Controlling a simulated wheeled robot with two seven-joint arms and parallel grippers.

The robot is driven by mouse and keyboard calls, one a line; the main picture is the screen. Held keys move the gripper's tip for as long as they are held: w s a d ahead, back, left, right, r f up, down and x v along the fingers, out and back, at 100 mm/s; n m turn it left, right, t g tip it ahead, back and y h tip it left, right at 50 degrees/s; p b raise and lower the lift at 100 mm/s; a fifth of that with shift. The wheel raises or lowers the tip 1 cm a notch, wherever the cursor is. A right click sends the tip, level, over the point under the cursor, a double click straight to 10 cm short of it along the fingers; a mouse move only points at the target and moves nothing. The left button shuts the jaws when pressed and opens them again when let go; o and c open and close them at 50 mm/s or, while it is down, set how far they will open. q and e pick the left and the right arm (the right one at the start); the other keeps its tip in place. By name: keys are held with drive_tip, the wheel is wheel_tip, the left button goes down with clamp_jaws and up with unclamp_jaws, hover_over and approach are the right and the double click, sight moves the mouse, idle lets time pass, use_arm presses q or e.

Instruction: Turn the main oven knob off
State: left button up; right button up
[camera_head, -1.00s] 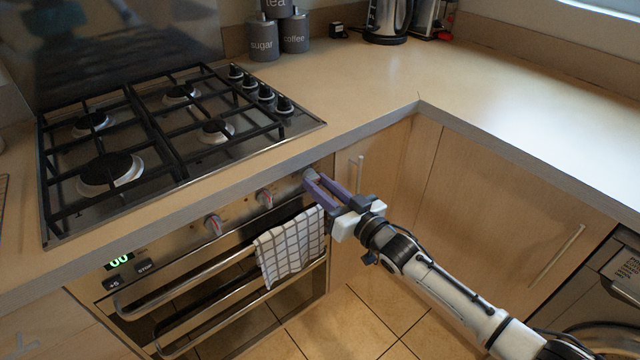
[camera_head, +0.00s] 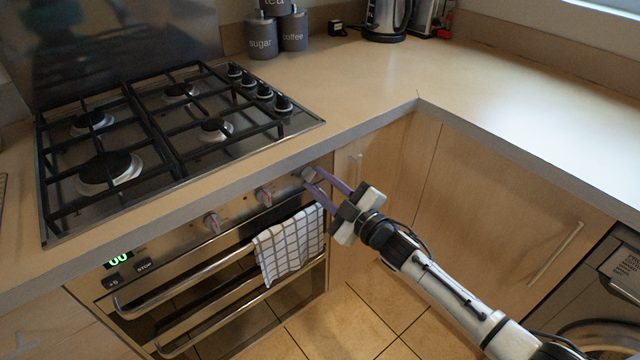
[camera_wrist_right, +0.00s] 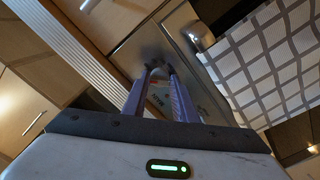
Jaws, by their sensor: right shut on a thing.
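The oven front (camera_head: 170,262) has a row of three knobs below the counter edge. The left knob (camera_head: 212,222) and middle knob (camera_head: 264,197) have red marks and stand free. The right-hand knob (camera_head: 309,174) is at the tips of my right gripper (camera_head: 314,184). My right gripper is shut on this knob, its purple fingers on either side of it. In the right wrist view the fingertips (camera_wrist_right: 158,70) meet around the knob, which is mostly hidden between them. I cannot tell which way its mark points. My left gripper is not in view.
A checked towel (camera_head: 290,246) hangs on the oven handle (camera_head: 190,277), just below the right gripper; it also shows in the right wrist view (camera_wrist_right: 270,60). The gas hob (camera_head: 180,130) lies on the counter above. Cupboard doors (camera_head: 480,200) stand to the right.

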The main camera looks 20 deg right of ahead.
drive_tip(key=n+b, duration=0.2)
drive_tip(key=n, duration=0.7)
drive_tip(key=shift+n, duration=0.3)
idle(0.5)
drive_tip(key=o, duration=1)
drive_tip(key=shift+r, duration=0.1)
drive_tip(key=shift+o, duration=0.2)
drive_tip(key=v, duration=1)
drive_tip(key=shift+s, duration=0.15)
drive_tip(key=shift+d, duration=0.1)
